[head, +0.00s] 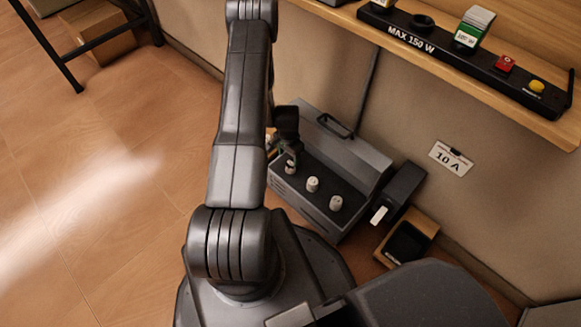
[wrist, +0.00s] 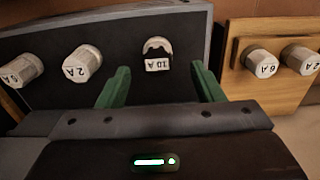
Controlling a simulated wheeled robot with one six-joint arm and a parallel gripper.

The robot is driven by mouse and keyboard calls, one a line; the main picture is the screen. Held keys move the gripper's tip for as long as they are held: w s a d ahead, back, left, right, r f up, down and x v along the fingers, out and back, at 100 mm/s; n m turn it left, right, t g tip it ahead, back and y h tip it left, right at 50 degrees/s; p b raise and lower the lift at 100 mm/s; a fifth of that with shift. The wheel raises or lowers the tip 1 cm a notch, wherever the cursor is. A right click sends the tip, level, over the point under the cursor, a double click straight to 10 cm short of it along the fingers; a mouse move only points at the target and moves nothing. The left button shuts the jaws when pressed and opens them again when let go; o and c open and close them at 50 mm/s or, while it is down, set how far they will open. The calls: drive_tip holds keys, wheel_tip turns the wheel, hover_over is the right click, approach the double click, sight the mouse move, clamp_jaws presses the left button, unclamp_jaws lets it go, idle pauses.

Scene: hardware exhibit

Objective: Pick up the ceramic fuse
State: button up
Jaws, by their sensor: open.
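In the wrist view a white ceramic fuse marked 10 A (wrist: 157,65) stands in a dark panel (wrist: 125,45). Fuses marked 2 A (wrist: 82,64) and 6 A (wrist: 22,70) stand to its left in the same panel. My gripper (wrist: 160,78) is open, its two green fingers apart. The 10 A fuse shows between and just beyond the fingertips, with nothing held. In the head view my gripper (head: 287,140) hangs over the left end of the grey case (head: 318,222). White fuses show there, including a middle one (head: 312,184) and a right one (head: 336,203).
A wooden block (wrist: 237,85) with two more fuses, marked 6 A (wrist: 262,63) and 2 A (wrist: 300,59), stands close on the right. A wall card (head: 451,158) reads 10 A. A dark box (head: 398,188) and wooden box (head: 408,240) stand right of the case. A shelf (head: 480,85) juts out above.

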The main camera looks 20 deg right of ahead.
sight(290, 164)
drive_tip(key=shift+s+d+f+b, duration=0.1)
drive_tip(key=shift+f+b, duration=0.45)
drive_tip(key=shift+f, duration=1)
drive_tip(key=shift+s+f+b, duration=0.1)
drive_tip(key=shift+f+b, duration=0.4)
drive_tip(key=shift+f, duration=1)
drive_tip(key=c, duration=1.1)
